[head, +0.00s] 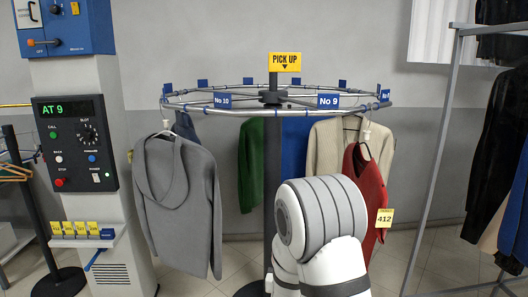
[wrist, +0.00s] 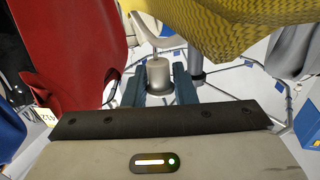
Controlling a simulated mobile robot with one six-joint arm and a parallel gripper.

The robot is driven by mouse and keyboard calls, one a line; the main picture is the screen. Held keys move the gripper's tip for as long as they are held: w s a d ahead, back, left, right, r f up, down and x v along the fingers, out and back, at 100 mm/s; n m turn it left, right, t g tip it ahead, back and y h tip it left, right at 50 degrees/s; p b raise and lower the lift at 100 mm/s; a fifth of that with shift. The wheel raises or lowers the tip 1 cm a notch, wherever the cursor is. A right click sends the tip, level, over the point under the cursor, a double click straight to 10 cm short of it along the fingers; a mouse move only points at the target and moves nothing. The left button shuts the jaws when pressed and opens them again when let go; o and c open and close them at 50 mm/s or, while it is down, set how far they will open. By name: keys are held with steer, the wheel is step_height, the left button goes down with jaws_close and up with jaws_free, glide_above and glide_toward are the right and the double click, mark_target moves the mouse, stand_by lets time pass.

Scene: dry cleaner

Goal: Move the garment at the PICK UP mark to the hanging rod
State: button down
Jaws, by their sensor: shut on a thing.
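My gripper (wrist: 158,82) shows in the wrist view, its two dark fingers shut on the pale cylindrical grip of a hanger (wrist: 157,70). A yellow patterned garment (wrist: 225,25) is at the top of the wrist view, beside that hanger. In the head view my own arm hides the gripper and the yellow garment. The yellow PICK UP sign (head: 285,62) stands above the round carousel rail (head: 230,109). A grey rack at the right has a top bar (head: 490,30) with dark clothes; I cannot tell if this is the task's hanging rod.
A red garment (head: 368,195) with tag 412 hangs right of my arm; it also shows in the wrist view (wrist: 75,55). A grey garment (head: 178,200), a cream one (head: 328,140), green and blue ones hang around the carousel. A control panel (head: 75,145) reads AT 9.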

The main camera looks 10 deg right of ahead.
steer(key=s+a+r+p, duration=0.1)
steer(key=a+r, duration=0.2)
steer(key=r, duration=0.9)
steer(key=s+a+r+m+h+p, duration=0.1)
steer(key=a+r, duration=0.1)
steer(key=r, duration=0.9)
steer(key=s+a+r, duration=0.1)
steer(key=a+r, duration=0.2)
steer(key=r, duration=0.9)
steer(key=s+a+b, duration=0.2)
steer(key=s+a, duration=1.4)
steer(key=a, duration=0.1)
steer(key=shift+s+f+g+b, duration=0.15)
steer(key=shift+f+g+b, duration=0.1)
steer(key=shift+g+b, duration=0.1)
steer(key=shift+a, duration=0.1)
